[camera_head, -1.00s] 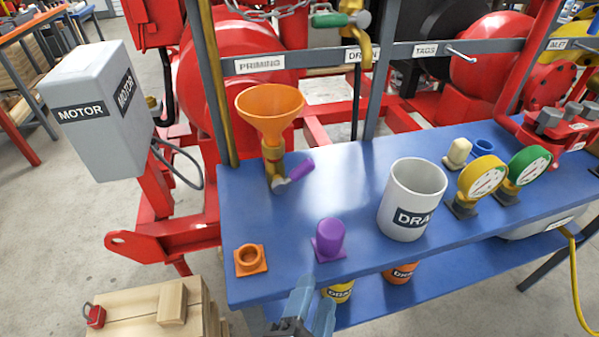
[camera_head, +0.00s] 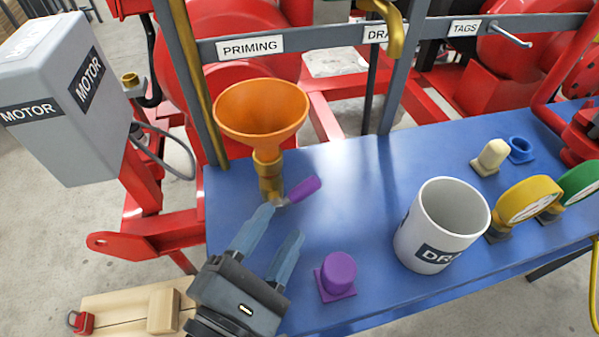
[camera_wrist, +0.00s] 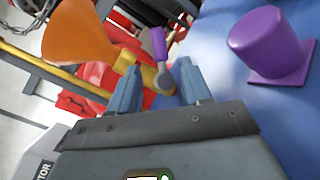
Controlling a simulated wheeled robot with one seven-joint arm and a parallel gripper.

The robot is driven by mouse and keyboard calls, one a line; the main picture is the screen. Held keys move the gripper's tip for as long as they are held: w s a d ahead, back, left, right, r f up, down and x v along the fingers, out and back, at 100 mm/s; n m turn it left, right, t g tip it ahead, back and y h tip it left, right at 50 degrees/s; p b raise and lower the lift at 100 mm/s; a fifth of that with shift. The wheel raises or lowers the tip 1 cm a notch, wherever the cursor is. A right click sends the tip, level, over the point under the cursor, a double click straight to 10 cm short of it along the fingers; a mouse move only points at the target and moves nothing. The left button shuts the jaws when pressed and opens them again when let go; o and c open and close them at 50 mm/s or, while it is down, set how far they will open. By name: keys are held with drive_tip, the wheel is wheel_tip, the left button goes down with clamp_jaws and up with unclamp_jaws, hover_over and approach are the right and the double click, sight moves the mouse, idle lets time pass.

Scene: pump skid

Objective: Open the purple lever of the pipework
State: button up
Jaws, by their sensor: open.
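The purple lever (camera_head: 301,191) sticks out to the right and slightly up from the brass valve (camera_head: 268,176) under the orange funnel (camera_head: 261,112). In the wrist view the purple lever (camera_wrist: 158,43) and its grey stem lie beyond the fingertips, roughly in line with the gap between them. My gripper (camera_head: 282,222) is open and empty, just in front of the valve and lever on the near side. In the wrist view my gripper (camera_wrist: 155,75) has a finger on each side of the valve's lower end. I cannot tell whether a finger touches it.
A purple cap on a square base (camera_head: 338,273) stands close to the right of my gripper. A white DRAIN-type cup (camera_head: 440,225) stands farther right, with gauges beyond it. A grey MOTOR box (camera_head: 60,95) is at left. The blue bench (camera_head: 350,180) is clear behind the lever.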

sight(296, 200)
drive_tip(key=x, duration=0.7)
drive_tip(key=shift+w+d, duration=0.15)
drive_tip(key=shift+w, duration=0.05)
drive_tip(key=shift+c, duration=0.3)
clamp_jaws()
drive_tip(key=shift+p, duration=0.3)
